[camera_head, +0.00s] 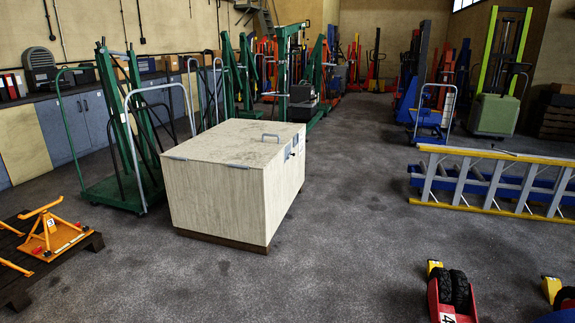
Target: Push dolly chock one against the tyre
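At the bottom right, a red wheeled piece (440,300) marked with a white 4 carries black tyres (458,290). A yellow block (434,267), which looks like a chock, is on the floor just behind its left side. A second yellow block (551,288) is farther right, beside another black tyre (566,296) cut by the picture's edge. I cannot tell which block is chock one, or whether either touches a tyre. Neither of my grippers is in view.
A large pale wooden chest (215,192) stands in the middle. A yellow and silver ladder (490,182) lies at right. Orange stands (50,235) sit on a dark pallet (75,252) at left. The grey floor (340,240) between the chest and the red piece is clear.

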